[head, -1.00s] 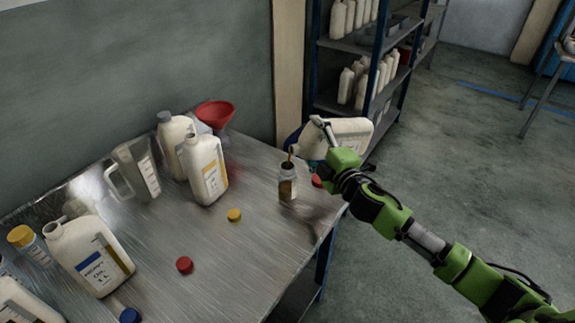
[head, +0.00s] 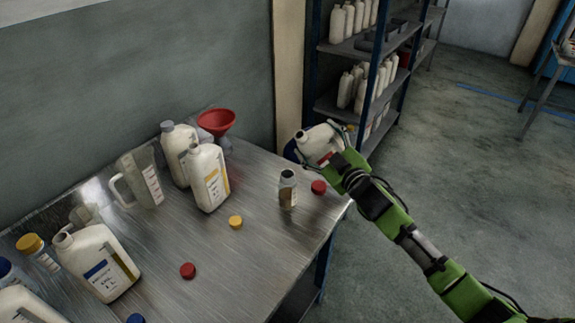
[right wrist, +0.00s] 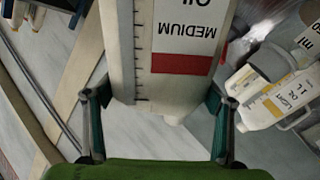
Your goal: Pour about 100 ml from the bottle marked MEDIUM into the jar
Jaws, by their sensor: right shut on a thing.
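The bottle marked MEDIUM (head: 318,143) is white with a red band on its label. My right gripper (head: 338,143) is shut on it and holds it above the table's right end, tilted, with its open mouth toward the upper left. In the right wrist view the bottle (right wrist: 178,65) sits between the fingers of the right gripper (right wrist: 158,108), and its label reads upside down. The small jar (head: 288,190) stands upright and open on the table, below and left of the bottle, with brown contents. No stream shows between them. My left gripper is not in view.
A red cap (head: 318,187) lies right of the jar. A yellow cap (head: 235,222) and another red cap (head: 188,270) lie on the metal table (head: 215,260). Other bottles, a clear jug (head: 142,180) and a red funnel (head: 217,121) stand to the left. Shelves (head: 350,110) stand behind.

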